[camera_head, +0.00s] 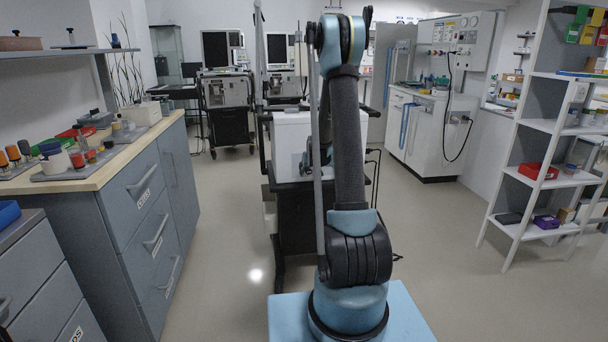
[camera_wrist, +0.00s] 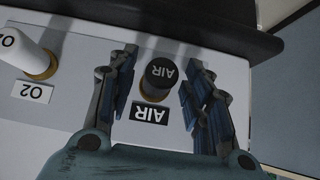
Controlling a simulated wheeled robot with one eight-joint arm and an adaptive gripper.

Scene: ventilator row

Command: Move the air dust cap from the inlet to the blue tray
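The air dust cap (camera_wrist: 160,74) is black, marked AIR, and sits on a brass-coloured inlet ring (camera_wrist: 154,94) on a white panel in the wrist view. A black AIR label (camera_wrist: 149,114) is beside it. My gripper (camera_wrist: 160,64) is open, with one finger on each side of the cap and visible gaps between. In the head view my arm hides the gripper and cap. A blue tray-like object (camera_head: 8,214) shows at the left edge on the grey cabinet; only part of it is in view.
A white O2 cap (camera_wrist: 32,55) stands on the same panel, left of the AIR one. A dark ledge (camera_wrist: 170,20) runs along the panel's edge.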

